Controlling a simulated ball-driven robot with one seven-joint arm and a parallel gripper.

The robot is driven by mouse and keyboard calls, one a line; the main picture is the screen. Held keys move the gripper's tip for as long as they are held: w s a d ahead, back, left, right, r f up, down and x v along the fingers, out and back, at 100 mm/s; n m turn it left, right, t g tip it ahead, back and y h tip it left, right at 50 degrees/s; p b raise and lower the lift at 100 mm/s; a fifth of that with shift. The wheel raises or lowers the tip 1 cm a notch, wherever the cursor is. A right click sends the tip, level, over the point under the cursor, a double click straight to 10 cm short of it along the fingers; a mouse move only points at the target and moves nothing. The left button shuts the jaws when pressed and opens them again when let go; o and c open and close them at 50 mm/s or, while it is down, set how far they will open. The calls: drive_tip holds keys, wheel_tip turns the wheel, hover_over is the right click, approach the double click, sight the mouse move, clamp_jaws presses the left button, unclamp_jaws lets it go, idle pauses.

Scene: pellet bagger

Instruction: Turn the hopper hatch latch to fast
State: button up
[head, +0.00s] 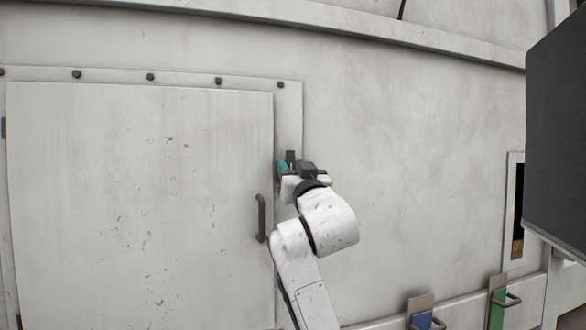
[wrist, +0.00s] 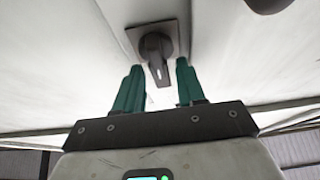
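The hopper hatch (head: 140,200) is a large, pale, scuffed panel at the left of the head view, flush in its frame, with a dark upright handle (head: 261,218) near its right edge. The latch (wrist: 155,58) is a dark knob with a lever on a square plate, seen in the wrist view; its lever points toward my gripper. In the head view only a dark bit of the latch (head: 290,157) shows beyond my gripper. My gripper (wrist: 158,82) is open, its two teal fingers apart on either side of the lever's end, with visible gaps. I cannot tell whether it touches.
A dark panel (head: 560,130) juts in at the right. A narrow window (head: 517,210) sits in the wall beside it. Blue (head: 421,319) and green (head: 496,312) handled slides are low at the right. The wall right of my arm is clear.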

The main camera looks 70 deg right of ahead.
clamp_jaws()
drive_tip(key=shift+n+t+y, duration=0.3)
drive_tip(key=shift+n, duration=0.3)
drive_tip(key=n+t+y, duration=0.1)
drive_tip(key=n, duration=0.2)
drive_tip(key=n+y+p, duration=0.1)
drive_tip(key=n, duration=0.1)
drive_tip(key=shift+w+a+n+t, duration=0.1)
drive_tip(key=shift+n+t, duration=0.3)
drive_tip(key=n+y, duration=0.2)
drive_tip(key=n, duration=0.3)
drive_tip(key=n+y+b, duration=0.1)
drive_tip(key=n+y, duration=0.1)
drive_tip(key=n, duration=0.3)
drive_tip(key=f+n+y, duration=0.1)
drive_tip(key=n+y, duration=0.1)
drive_tip(key=n, duration=0.3)
drive_tip(key=shift+w+a+g+b, duration=0.2)
drive_tip(key=shift+w+g+b, duration=0.1)
drive_tip(key=shift+g, duration=0.1)
drive_tip(key=shift+n+y, duration=0.3)
